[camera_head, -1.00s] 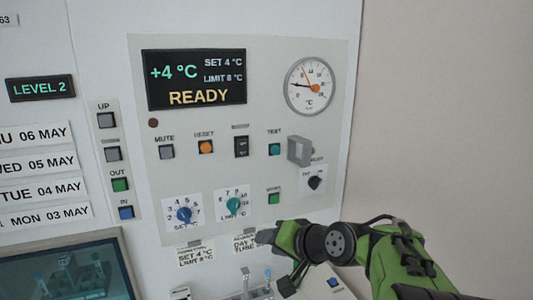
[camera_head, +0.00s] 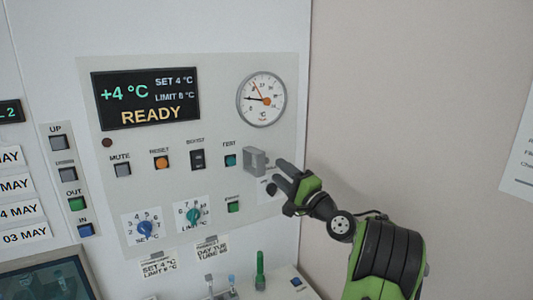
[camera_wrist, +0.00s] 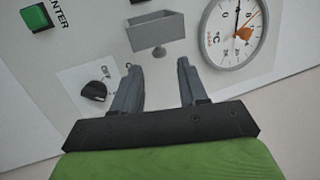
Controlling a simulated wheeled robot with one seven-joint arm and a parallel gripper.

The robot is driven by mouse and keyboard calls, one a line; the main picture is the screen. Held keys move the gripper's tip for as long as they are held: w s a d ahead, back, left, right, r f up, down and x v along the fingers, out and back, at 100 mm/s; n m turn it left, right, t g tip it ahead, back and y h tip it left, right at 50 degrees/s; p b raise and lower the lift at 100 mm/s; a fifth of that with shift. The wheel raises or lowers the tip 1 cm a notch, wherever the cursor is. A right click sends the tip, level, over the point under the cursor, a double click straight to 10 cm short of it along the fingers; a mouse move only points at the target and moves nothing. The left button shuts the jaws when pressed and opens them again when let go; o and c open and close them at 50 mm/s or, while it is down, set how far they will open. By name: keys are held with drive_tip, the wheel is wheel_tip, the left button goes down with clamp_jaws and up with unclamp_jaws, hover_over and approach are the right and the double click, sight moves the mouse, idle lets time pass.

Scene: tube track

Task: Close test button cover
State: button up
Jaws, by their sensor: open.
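The grey box-like test button cover (camera_head: 256,162) stands out from the panel to the right of the TEST button. It is swung open, and the teal TEST button (camera_head: 230,160) is uncovered. In the wrist view the cover (camera_wrist: 156,32) shows as a hollow grey box with a small rounded tab (camera_wrist: 159,52) on its near side. My gripper (camera_head: 279,174) is just right of the cover in the head view. In the wrist view my gripper (camera_wrist: 159,65) is open, its two fingers apart and empty, with the tab ahead between the fingertips. Contact cannot be told.
A round gauge (camera_head: 262,99) is above the cover. A black selector knob (camera_wrist: 93,91) lies close to one finger, and a green button (camera_head: 233,206) is below TEST. Tubes (camera_head: 260,271) stand below the panel. The wall on the right is bare near the arm.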

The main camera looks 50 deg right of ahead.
sight(269, 162)
drive_tip(key=p+x, duration=0.2)
drive_tip(key=x, duration=0.5)
drive_tip(key=shift+s, duration=0.1)
clamp_jaws()
